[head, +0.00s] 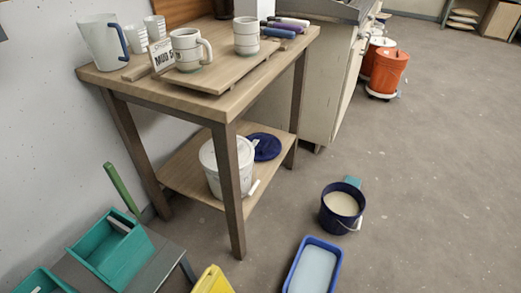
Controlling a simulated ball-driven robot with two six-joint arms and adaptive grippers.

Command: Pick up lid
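A dark blue round lid (264,147) lies on the lower shelf of the wooden table, behind and to the right of a white bucket (215,180). The bucket and a table leg stand in front of the lid's left side. The white bucket appears covered on top. A dark blue bucket (335,222) with pale contents stands uncovered on the floor to the right of the table. Neither of my grippers is in view.
The table (270,62) carries mugs, a pitcher (103,42) and a small sign. A blue tray (314,268) of pale liquid and part of a yellow object (212,281) are in front. An orange bucket (388,72) stands farther back. The floor at right is clear.

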